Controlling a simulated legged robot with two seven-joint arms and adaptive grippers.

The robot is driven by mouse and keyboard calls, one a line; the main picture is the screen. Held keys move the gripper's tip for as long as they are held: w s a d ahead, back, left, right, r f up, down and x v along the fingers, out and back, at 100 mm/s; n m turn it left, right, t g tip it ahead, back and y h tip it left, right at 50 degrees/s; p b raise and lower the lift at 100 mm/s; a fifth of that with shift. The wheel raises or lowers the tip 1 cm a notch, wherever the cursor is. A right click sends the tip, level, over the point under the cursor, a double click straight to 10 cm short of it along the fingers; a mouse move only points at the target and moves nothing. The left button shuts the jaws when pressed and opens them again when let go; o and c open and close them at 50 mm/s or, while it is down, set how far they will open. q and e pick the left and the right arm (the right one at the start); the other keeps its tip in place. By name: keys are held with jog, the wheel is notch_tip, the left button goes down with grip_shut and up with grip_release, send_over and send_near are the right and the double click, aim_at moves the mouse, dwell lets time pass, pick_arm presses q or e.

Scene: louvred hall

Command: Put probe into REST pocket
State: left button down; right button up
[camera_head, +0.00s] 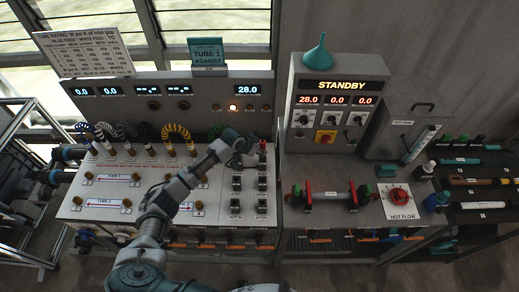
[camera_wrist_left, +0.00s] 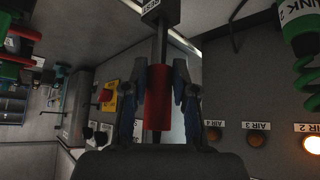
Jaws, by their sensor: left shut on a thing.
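My left gripper (camera_head: 254,148) is over the right part of the left bench, by the back panel. In the left wrist view my left gripper (camera_wrist_left: 160,95) is shut on the red handle of the probe (camera_wrist_left: 158,112). The probe's thin dark shaft runs from the handle to a dark block labelled REST (camera_wrist_left: 160,12), which is the REST pocket. The shaft meets the block or passes in front of it; I cannot tell how deep it sits. In the head view a small red end of the probe (camera_head: 262,143) shows beside the fingers. My right gripper is not in view.
The back panel (camera_head: 160,100) with displays and a lit lamp stands close behind the gripper. Black switches (camera_head: 237,184) sit below it. The STANDBY cabinet (camera_head: 334,105) rises to the right. A green coiled hose (camera_wrist_left: 300,45) hangs near in the wrist view.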

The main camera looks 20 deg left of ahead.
pick_arm(q)
jog(key=shift+f+b, duration=0.7)
jog(key=shift+f, duration=0.9)
jog(key=c, duration=0.8)
grip_release()
jog(key=shift+c, duration=0.2)
jog(key=shift+r, duration=0.1)
notch_tip(320, 180, up, 6)
jog(key=s+a+p, duration=0.1)
jog(key=s+p, duration=0.1)
jog(key=shift+r, duration=0.25)
jog(key=shift+a, duration=0.1)
